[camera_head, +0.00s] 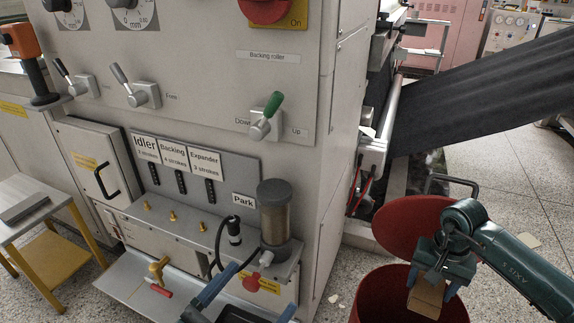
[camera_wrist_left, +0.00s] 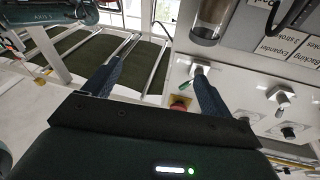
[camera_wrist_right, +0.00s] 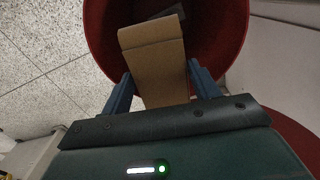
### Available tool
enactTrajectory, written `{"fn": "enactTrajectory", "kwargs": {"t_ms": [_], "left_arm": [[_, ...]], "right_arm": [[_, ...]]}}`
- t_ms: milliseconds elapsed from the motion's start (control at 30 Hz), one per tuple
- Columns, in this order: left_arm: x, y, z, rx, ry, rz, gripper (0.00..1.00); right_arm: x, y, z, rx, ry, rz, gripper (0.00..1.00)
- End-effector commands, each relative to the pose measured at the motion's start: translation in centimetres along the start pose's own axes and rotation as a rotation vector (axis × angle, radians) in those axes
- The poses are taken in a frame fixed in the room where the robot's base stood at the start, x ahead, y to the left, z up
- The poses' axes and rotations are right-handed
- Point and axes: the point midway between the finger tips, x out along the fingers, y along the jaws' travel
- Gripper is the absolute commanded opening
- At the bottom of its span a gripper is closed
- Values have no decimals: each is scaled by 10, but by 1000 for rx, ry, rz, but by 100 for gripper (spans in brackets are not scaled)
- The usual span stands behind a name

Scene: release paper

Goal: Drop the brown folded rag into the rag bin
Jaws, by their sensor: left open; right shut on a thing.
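The brown folded rag (camera_head: 427,298) is between the fingers of my right gripper (camera_head: 433,284), which is shut on it. The rag also shows in the right wrist view (camera_wrist_right: 155,62), hanging over the open mouth of the red rag bin (camera_wrist_right: 240,40). In the head view the bin (camera_head: 372,300) stands at the lower right with its round red lid (camera_head: 412,222) raised behind it. Something grey lies inside the bin. My left gripper (camera_head: 240,290) is open and empty near the bottom of the machine front; its fingers are spread in the left wrist view (camera_wrist_left: 155,85).
The grey machine panel (camera_head: 220,130) with levers and a cylindrical reservoir (camera_head: 275,215) stands left of the bin. A small table with yellow legs (camera_head: 30,205) is at far left. Speckled floor (camera_head: 500,190) is open behind and right of the bin.

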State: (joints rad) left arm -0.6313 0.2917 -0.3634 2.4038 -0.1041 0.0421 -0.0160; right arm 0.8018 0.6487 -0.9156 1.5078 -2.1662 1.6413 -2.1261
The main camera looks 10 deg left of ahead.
Motion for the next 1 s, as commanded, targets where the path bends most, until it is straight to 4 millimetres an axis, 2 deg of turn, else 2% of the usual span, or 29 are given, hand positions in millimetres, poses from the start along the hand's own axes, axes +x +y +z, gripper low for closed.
{"fn": "enactTrajectory", "kwargs": {"t_ms": [167,467,533,900,933,1000], "left_arm": [[0,1,1,-12,11,3,84],[1,5,5,-68,40,17,84],[4,3,0,-50,76,21,84],[8,0,-10,-32,118,24,84],[8,0,-10,-32,118,24,84],[8,0,-10,-32,118,24,84]], "right_arm": [[11,0,0,0,-1,-1,43],[47,0,0,0,-2,-1,43],[53,0,0,0,-1,-1,43],[59,0,0,-1,1,0,43],[59,0,0,-1,1,0,62],[59,0,0,-1,1,0,68]]}}
